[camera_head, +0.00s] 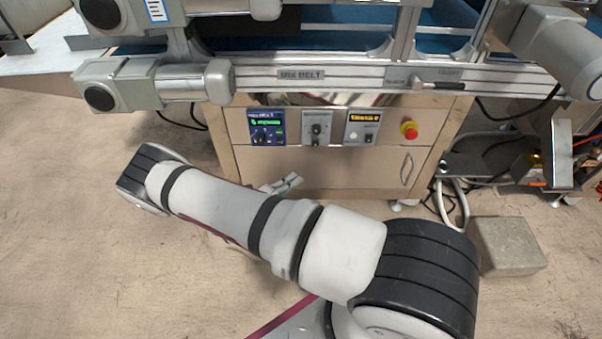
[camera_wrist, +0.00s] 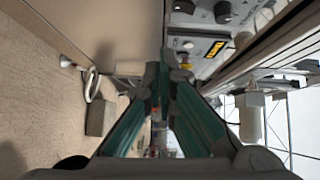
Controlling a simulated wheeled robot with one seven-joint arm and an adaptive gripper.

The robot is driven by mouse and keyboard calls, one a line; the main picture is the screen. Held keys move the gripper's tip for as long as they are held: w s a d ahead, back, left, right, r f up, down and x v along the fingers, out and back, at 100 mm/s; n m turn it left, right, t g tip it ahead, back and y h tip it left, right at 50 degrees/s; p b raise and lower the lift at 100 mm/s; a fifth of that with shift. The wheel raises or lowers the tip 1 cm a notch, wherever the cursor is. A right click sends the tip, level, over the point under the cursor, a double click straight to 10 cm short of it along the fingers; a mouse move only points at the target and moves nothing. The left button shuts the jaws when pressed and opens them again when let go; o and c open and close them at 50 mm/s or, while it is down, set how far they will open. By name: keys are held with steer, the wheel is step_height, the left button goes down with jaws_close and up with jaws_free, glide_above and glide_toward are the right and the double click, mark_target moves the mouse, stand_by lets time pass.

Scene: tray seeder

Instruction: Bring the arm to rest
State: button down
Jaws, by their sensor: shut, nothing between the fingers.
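My white and grey arm stretches across the lower half of the head view, bent at a black-banded joint at the left. My gripper (camera_head: 284,184) shows only in part behind the arm, in front of the beige cabinet (camera_head: 330,167). In the wrist view, the two green-sided fingers of my gripper (camera_wrist: 165,68) converge at their tips, shut with nothing between them. The rest of the gripper is hidden in the head view.
The conveyor's metal rail (camera_head: 340,80) runs above the cabinet. The cabinet carries a control panel (camera_head: 317,127) and a red emergency button (camera_head: 409,130). A grey block (camera_head: 508,246) lies on the floor at right, near loose cables. The floor at left is clear.

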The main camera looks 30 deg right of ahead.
steer(key=shift+a, duration=0.25)
steer(key=shift+r, duration=0.1)
stand_by(0.3)
steer(key=s+a+r+m+g+y, duration=0.1)
steer(key=s+r+m+g+y, duration=0.2)
steer(key=r+m, duration=0.65)
steer(key=s+a+r+m+g+y, duration=0.15)
steer(key=s+r+m+y, duration=0.35)
steer(key=r, duration=0.7)
steer(key=s+a+r+m+g+y, duration=0.1)
steer(key=s+r+m+g, duration=0.15)
steer(key=r+m, duration=0.7)
steer(key=s+a+r+m+t+y, duration=0.1)
steer(key=s+a+r+m+y, duration=0.3)
steer(key=s, duration=0.4)
steer(key=s+a+r+m+t+y, duration=0.2)
steer(key=s+r+m, duration=0.2)
steer(key=s+m, duration=0.3)
steer(key=s+a+r+m+t+y, duration=0.1)
steer(key=s+a+r+m+y, duration=0.2)
steer(key=s, duration=0.6)
step_height(320, 180, up, 27)
steer(key=t+p, duration=0.4)
steer(key=p, duration=2)
steer(key=shift+d+m+h+p, duration=0.15)
steer(key=shift+m+h+p, duration=0.15)
steer(key=shift+p, duration=0.1)
